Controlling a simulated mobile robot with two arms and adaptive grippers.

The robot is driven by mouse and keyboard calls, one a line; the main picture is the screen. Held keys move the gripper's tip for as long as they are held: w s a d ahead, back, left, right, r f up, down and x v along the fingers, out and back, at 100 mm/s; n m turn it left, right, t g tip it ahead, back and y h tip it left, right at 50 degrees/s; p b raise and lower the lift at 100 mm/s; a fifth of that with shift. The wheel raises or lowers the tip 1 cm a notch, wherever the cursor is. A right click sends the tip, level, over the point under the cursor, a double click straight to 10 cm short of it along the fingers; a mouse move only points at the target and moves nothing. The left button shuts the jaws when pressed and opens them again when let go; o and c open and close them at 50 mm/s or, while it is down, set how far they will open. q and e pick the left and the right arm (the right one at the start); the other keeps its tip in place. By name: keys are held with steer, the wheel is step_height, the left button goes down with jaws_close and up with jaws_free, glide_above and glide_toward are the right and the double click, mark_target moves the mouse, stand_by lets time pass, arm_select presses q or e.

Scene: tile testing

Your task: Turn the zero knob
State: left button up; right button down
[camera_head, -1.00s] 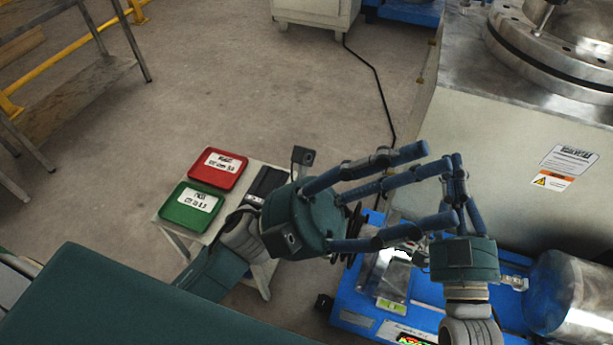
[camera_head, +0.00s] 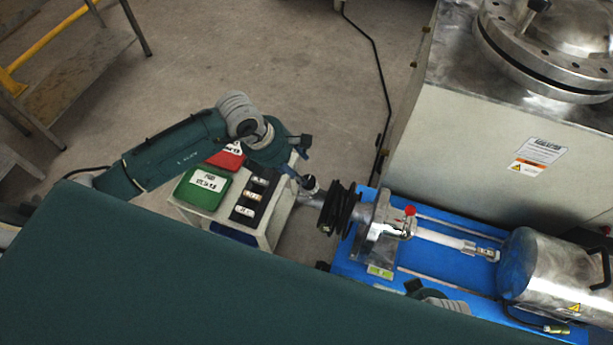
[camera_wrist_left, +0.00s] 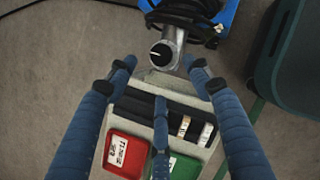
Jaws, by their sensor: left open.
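A round black knob with a white line, taken as the zero knob (camera_wrist_left: 161,54), sits at the end of a metal shaft in the left wrist view. In the head view this knob (camera_head: 309,183) is small, on the left end of the blue-based machine (camera_head: 345,258). My left gripper (camera_wrist_left: 159,74) is open and empty, its blue fingers spread short of the knob and apart from it. In the head view my left gripper (camera_head: 290,158) is over the small table's far side, its fingers mostly hidden. Only a bit of my right arm shows at the bottom; its fingers are hidden.
The small table holds a red tray (camera_wrist_left: 124,153), a green tray (camera_wrist_left: 184,167) and a black holder with labelled blocks (camera_head: 255,197). Black coiled cable (camera_head: 338,210) hangs beside the knob. A large metal cabinet (camera_head: 500,150) stands at right. Floor beyond the table is clear.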

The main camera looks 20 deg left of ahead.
mark_target(309, 180)
arm_select(q)
steer(key=b+x, duration=0.1)
steer(key=x, duration=0.6)
steer(key=shift+d+f, duration=0.2)
steer(key=shift+f, duration=0.1)
steer(key=shift+w+d+f+b, duration=0.2)
steer(key=shift+f+b, duration=0.1)
steer(key=shift+f, duration=0.2)
arm_select(e)
steer(key=w+v, duration=0.1)
steer(key=v, duration=0.5)
steer(key=shift+w+r+t, duration=0.3)
steer(key=shift+w+r, duration=0.05)
steer(key=shift+w, duration=0.25)
arm_select(q)
steer(key=c, duration=1.1)
